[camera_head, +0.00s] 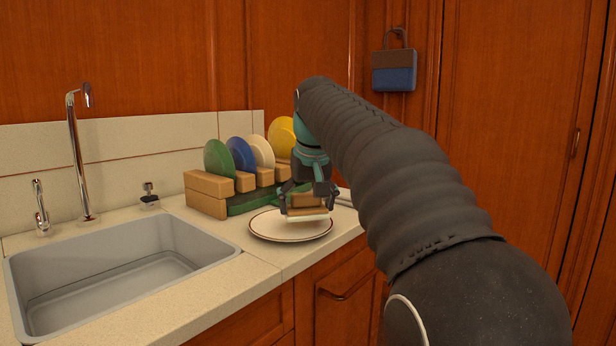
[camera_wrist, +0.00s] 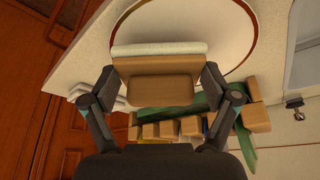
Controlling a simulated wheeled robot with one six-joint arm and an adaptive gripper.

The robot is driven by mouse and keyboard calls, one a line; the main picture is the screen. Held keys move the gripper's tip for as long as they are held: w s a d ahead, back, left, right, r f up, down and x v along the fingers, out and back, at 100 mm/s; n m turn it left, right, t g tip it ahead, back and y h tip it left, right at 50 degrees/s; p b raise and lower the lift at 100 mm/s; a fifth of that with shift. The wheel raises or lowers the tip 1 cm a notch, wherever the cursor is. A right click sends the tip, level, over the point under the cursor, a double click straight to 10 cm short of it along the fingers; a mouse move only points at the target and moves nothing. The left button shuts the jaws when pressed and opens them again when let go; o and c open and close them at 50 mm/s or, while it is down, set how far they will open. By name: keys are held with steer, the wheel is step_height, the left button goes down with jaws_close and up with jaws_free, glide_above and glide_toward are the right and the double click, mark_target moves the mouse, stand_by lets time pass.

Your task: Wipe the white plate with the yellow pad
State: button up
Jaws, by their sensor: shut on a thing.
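The white plate (camera_head: 268,229) with a thin dark red rim lies on the counter right of the sink. It also shows in the wrist view (camera_wrist: 232,25). My gripper (camera_head: 307,201) is over the plate, shut on a tan, wood-like block with a pale pad along its lower side. In the wrist view the fingers of my gripper (camera_wrist: 157,82) clasp the tan block (camera_wrist: 158,88) from both sides, with the whitish pad (camera_wrist: 158,49) beyond it. The pad looks whitish, not clearly yellow. I cannot tell whether it touches the plate.
A rack (camera_head: 208,194) behind the plate holds green, blue, cream and yellow discs upright. The grey sink (camera_head: 120,270) and tall tap (camera_head: 76,155) are at left. The counter's front edge is close to the plate. A bag (camera_head: 394,72) hangs on the cabinet.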

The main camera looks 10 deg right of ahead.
steer(key=shift+a+r, duration=0.3)
steer(key=shift+r, duration=0.55)
steer(key=shift+s+r, duration=0.1)
steer(key=shift+r, duration=2.1)
